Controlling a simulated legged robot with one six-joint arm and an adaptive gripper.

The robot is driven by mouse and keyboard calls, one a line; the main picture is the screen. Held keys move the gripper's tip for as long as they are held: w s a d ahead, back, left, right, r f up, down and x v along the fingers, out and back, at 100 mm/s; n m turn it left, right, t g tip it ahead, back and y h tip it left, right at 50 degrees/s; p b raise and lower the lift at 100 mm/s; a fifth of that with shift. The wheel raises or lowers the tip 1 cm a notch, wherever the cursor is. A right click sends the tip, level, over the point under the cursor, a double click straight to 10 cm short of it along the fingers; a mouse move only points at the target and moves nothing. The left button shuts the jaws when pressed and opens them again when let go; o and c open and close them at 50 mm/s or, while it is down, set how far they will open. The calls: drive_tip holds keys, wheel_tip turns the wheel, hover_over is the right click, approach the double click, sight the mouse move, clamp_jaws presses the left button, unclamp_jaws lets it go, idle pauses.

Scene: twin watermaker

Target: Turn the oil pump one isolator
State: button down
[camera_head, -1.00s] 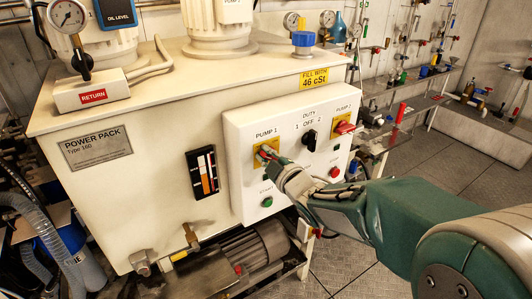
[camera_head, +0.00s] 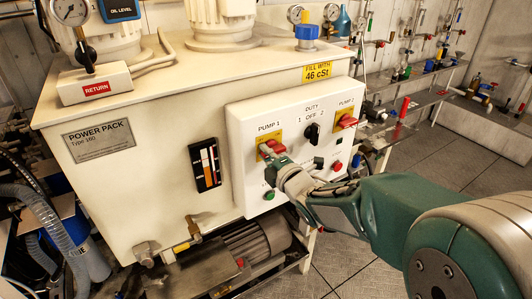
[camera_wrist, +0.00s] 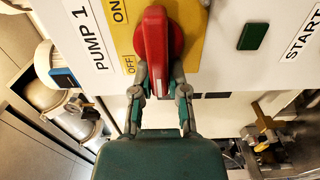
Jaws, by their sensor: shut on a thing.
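The pump 1 isolator is a red handle (camera_head: 272,148) on a yellow plate (camera_head: 264,139) on the white control panel, below the PUMP 1 label. In the wrist view the red handle (camera_wrist: 155,45) stands out from the yellow plate (camera_wrist: 122,35), marked ON and OFF. My gripper (camera_head: 281,158) is at this handle. In the wrist view my gripper (camera_wrist: 160,85) has one finger on each side of the handle's near end and is shut on it. The handle's exact angle against the marks is hard to tell.
The pump 2 isolator (camera_head: 348,121) is a similar red handle at the right. A black duty switch (camera_head: 311,134) sits between them. A green start button (camera_head: 269,195) is below my gripper, and a red button (camera_head: 337,166) is at the right. A motor (camera_head: 245,245) lies below the panel.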

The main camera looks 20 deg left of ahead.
drive_tip(key=shift+s+a+f, duration=0.1)
drive_tip(key=shift+s+f, duration=0.1)
drive_tip(key=shift+f, duration=0.15)
drive_tip(key=c, duration=0.6)
unclamp_jaws()
drive_tip(key=shift+c, duration=0.2)
drive_tip(key=shift+a+r, duration=0.1)
drive_tip(key=shift+s+d+r, duration=0.1)
drive_tip(key=shift+d, duration=0.2)
drive_tip(key=v, duration=1.1)
drive_tip(key=shift+s, duration=0.15)
